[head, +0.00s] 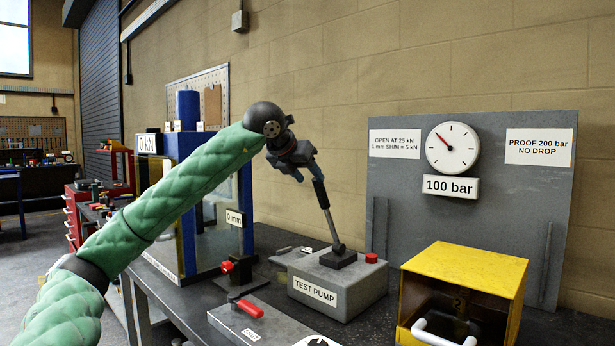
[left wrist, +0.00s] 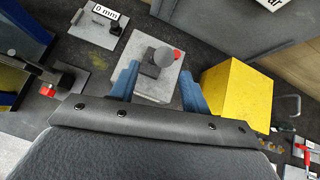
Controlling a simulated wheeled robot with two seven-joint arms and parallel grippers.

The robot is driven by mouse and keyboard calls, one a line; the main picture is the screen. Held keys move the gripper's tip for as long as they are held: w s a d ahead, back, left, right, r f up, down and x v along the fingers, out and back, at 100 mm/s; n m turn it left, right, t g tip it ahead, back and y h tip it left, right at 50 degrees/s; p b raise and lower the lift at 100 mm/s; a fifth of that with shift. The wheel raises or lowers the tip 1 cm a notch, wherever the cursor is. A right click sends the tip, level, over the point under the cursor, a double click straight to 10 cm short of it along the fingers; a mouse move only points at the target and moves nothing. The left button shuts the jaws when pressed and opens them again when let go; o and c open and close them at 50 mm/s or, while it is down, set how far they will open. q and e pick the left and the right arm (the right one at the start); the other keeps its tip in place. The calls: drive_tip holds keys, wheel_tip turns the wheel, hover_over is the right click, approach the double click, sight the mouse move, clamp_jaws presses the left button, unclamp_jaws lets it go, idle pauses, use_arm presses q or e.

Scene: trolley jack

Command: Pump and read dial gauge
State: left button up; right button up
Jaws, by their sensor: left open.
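The grey test pump (head: 335,283) stands on the dark bench, with a red knob (head: 371,258) on top. Its lever (head: 326,205) rises from the pump top, leaning left, with a black grip at its upper end. My left gripper (head: 300,176) is open at the upper end of this grip. In the left wrist view the round grip end (left wrist: 163,56) shows just beyond the two blue fingers, over the pump (left wrist: 155,85). The round dial gauge (head: 452,148) hangs on the grey panel, its red needle pointing up and left. A "100 bar" sign sits below it. My right gripper is not seen.
A yellow open-fronted box (head: 467,265) with a white handle stands right of the pump. A blue press frame (head: 185,150) with "0 kN" and "0 mm" labels stands left. A plate with a red handle (head: 249,308) lies in front. The grey panel (head: 395,200) stands behind.

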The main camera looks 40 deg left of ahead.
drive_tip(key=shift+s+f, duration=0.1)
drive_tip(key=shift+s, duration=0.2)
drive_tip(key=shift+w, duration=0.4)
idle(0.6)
